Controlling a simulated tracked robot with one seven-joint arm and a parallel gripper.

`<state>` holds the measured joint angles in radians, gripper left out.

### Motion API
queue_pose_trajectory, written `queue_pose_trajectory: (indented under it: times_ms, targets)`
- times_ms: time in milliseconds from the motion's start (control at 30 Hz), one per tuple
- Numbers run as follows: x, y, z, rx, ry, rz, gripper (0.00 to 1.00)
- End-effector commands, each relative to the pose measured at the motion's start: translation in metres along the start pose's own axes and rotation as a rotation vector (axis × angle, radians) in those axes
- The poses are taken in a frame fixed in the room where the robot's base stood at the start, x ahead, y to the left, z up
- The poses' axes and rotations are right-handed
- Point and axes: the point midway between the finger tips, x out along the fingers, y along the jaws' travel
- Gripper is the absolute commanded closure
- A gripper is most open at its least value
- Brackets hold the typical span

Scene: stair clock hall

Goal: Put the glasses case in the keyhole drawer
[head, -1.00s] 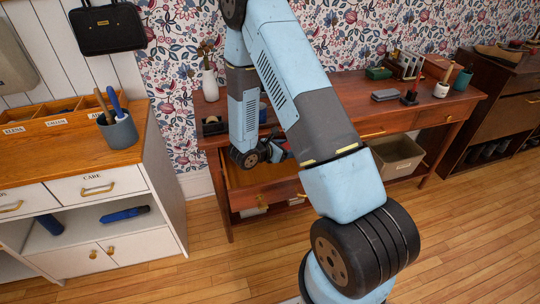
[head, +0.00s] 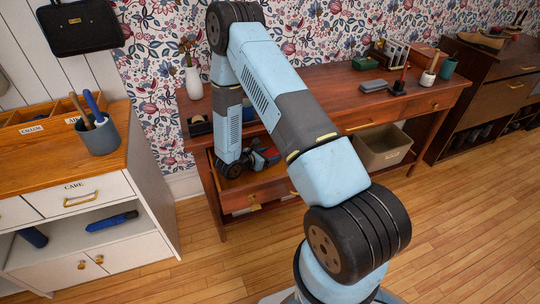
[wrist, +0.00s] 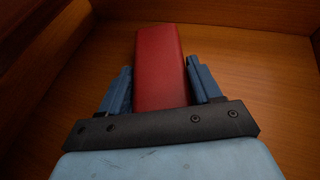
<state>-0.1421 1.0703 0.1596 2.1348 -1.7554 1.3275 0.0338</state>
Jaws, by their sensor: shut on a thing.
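The red glasses case (wrist: 162,68) lies between the two blue fingers of my gripper (wrist: 164,88) in the wrist view, and the gripper is shut on it. Wooden walls and a wooden floor of the open drawer (wrist: 255,85) surround the case. I cannot tell whether the case touches the floor. In the head view, my gripper (head: 264,157) is down at the pulled-out left drawer (head: 270,194) of the brown desk, with only a little red of the case showing. My arm hides part of the drawer, and no keyhole is clear.
The desk top (head: 330,92) carries a white vase (head: 193,82), a grey box (head: 374,86) and a white cup (head: 427,78). A beige bin (head: 382,150) stands under it. A white cabinet (head: 150,195) stands at the left. The floor in front is clear.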

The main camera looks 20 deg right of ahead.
Motion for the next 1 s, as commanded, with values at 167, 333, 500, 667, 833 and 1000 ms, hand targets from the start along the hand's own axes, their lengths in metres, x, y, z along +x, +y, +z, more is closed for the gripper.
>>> queue_pose_trajectory:
  times_ms: [167, 333, 500, 667, 833, 1000]
  targets:
    - [-0.001, 0.000, 0.000, 0.000, 0.001, 0.001, 0.68]
    - [0.000, 0.000, 0.000, 0.000, 0.001, 0.000, 0.24]
    - [0.000, 0.000, 0.000, 0.000, 0.001, 0.000, 0.11]
    - [0.001, -0.001, 0.000, 0.001, 0.001, -0.002, 0.11]
    - [-0.005, 0.000, 0.001, 0.001, 0.001, -0.002, 0.11]
    - [-0.030, 0.000, 0.002, 0.001, 0.001, 0.000, 0.11]
